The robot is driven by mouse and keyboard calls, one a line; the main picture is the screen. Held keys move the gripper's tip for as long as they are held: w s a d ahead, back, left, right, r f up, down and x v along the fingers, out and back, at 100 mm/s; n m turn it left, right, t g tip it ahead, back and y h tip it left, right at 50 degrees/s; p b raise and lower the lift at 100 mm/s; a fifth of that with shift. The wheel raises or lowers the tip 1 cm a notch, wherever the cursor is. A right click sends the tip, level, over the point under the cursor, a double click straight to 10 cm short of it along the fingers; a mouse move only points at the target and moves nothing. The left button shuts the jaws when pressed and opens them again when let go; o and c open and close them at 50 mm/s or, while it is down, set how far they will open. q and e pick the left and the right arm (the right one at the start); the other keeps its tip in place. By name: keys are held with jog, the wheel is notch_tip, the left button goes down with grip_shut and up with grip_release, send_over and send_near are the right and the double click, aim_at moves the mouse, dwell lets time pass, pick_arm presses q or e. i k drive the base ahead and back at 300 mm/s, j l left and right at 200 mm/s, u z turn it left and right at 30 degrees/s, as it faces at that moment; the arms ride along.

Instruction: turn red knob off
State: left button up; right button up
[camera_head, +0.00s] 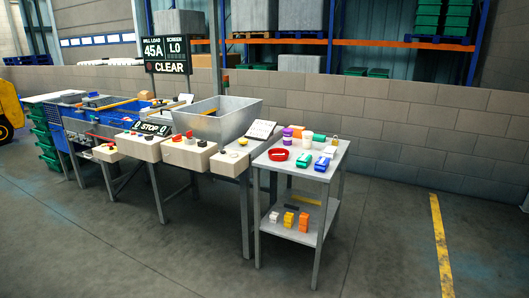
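Several pale control boxes stand in a row along the front of the work line. One box (188,156) carries a small red control (178,138) at its left and dark controls beside it. The leftmost box (105,153) also carries a small red control (111,146). The controls are too small to tell which is the red knob or how it is turned. Neither of my grippers is in view.
A grey hopper (222,122) stands behind the boxes, below a sign reading "CLEAR" (168,54). A grey two-shelf table (270,158) with jars, a red ring and coloured blocks stands at the right. The floor (385,235) in front and right is clear.

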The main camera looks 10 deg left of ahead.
aim_at(177, 138)
jog(key=i+j+u, duration=0.2)
jog(key=i+u, duration=0.6)
jog(key=i+l+u, duration=0.1)
jog(key=i+u, duration=0.3)
jog(key=i, duration=0.2)
jog(key=i+l+u, duration=0.2)
jog(key=i+u, duration=0.25)
